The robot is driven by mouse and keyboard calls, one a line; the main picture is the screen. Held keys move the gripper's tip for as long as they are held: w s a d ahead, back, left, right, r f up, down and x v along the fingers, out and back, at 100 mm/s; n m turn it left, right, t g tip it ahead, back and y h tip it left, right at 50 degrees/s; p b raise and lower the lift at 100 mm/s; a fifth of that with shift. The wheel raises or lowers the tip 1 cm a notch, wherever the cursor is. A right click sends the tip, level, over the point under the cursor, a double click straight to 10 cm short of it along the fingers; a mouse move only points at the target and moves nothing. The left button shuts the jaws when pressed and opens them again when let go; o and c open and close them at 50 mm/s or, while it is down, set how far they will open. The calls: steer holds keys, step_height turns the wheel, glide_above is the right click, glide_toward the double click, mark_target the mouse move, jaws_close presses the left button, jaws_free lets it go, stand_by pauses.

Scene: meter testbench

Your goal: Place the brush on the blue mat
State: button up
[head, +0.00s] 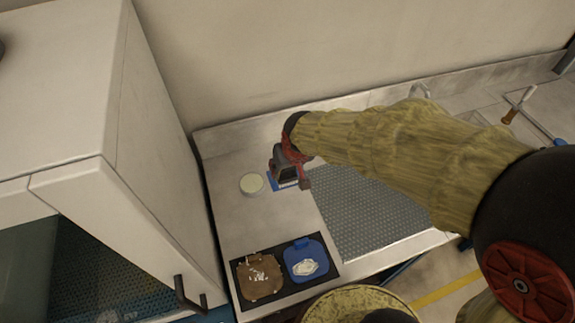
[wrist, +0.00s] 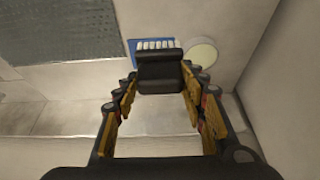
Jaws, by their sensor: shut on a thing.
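My gripper (head: 288,172) reaches down at the back of the bench and is shut on a dark block-shaped thing, which looks like the brush (wrist: 160,70). In the wrist view a row of pale bristle-like strips shows just beyond the dark block.
A black tray (head: 241,298) at the front holds a brown piece (head: 262,284) and a blue piece (head: 300,252), both with white bits. A grey textured panel (head: 370,215) lies right. A white cabinet (head: 130,215) stands left.

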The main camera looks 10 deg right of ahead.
steer(key=shift+w+d+f+b, duration=0.1)
steer(key=shift+w+f+b, duration=0.3)
steer(key=shift+w+f, duration=1.2)
steer(key=shift+w+f+b, duration=0.45)
steer(key=shift+w+f, duration=0.85)
steer(key=shift+f, duration=0.65)
steer(key=shift+w+d+f+b, duration=0.1)
steer(key=shift+w+f+b, duration=0.3)
steer(key=shift+w+f, duration=1.2)
steer(key=shift+s+f, duration=0.15)
steer(key=shift+f, duration=0.05)
steer(key=shift+f, duration=0.15)
steer(key=o, duration=1.1)
